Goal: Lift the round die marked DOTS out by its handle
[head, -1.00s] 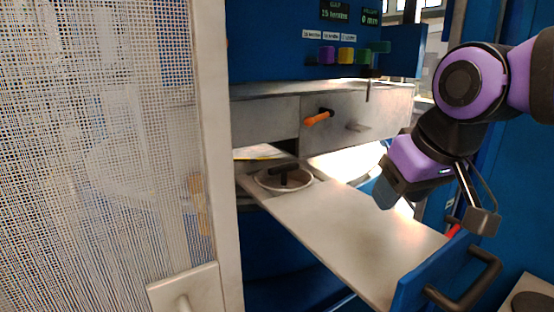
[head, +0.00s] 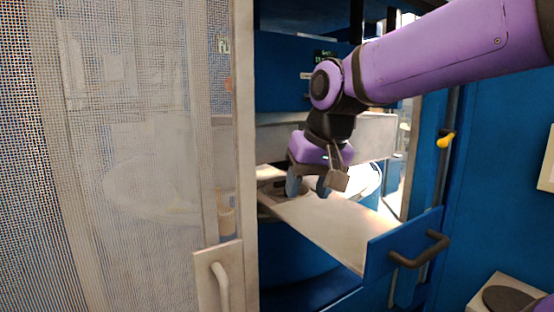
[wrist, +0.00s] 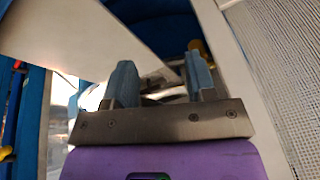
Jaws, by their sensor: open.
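A round die (head: 277,189) with a dark handle sits in the inner left end of the pulled-out metal slide (head: 340,228) in the head view. It is mostly hidden behind my gripper, and no marking on it is readable. My gripper (head: 307,188) is open, pointing down, just right of the die and above the slide. Its two blue-grey fingers also show in the wrist view (wrist: 163,75), apart from each other. A blurred, dark metallic shape shows between them there; I cannot tell whether it is the die.
A mesh guard door (head: 140,150) with a pale frame and handle stands close on the left. The slide's blue front with a dark handle (head: 420,250) juts out on the right. A grey metal housing (head: 375,138) is behind my gripper.

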